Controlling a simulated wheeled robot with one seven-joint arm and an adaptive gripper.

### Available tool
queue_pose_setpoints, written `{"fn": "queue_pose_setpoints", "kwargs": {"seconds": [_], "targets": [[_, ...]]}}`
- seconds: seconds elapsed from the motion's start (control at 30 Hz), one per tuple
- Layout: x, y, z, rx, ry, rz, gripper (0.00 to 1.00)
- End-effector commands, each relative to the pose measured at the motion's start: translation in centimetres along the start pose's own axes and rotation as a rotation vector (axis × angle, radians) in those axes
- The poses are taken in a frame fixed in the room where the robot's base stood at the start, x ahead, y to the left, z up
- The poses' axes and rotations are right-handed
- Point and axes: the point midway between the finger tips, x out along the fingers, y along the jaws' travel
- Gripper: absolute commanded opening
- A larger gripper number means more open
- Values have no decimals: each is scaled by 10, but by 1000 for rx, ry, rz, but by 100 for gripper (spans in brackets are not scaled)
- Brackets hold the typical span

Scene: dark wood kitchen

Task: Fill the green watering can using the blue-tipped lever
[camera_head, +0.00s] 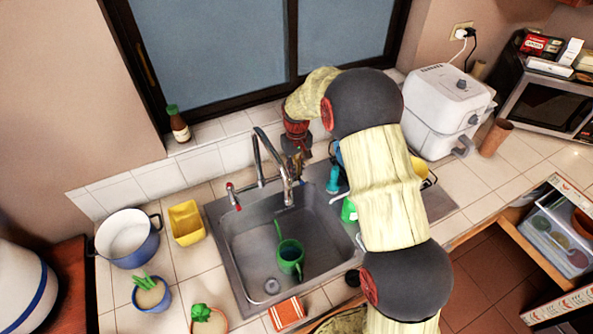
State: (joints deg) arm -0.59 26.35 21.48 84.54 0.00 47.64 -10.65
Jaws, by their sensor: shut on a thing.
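The green watering can (290,257) stands in the sink basin, its thin spout pointing up and left. The metal faucet (272,150) arches over the basin, with its outlet above the can in the picture. I cannot make out a water stream. A red-tipped lever (234,197) shows on the faucet's left. My gripper (298,163) is at the right side of the faucet, pointing down. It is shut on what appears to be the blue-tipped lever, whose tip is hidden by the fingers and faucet.
A teal bottle (333,180) stands right of my gripper, partly behind my arm. A yellow container (186,222) and a blue pot (128,240) stand left of the sink (233,283). A white appliance (445,105) stands right. The window (215,45) is behind.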

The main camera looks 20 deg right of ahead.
Motion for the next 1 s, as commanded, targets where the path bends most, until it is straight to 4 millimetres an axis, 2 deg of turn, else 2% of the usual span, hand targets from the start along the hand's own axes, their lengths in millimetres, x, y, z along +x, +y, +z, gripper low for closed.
{"fn": "queue_pose_setpoints", "kwargs": {"seconds": [0.67,1.0], "targets": [[0,0,0,-6,0,0,0],[-1,13,-2,-211,1,0,0]]}}
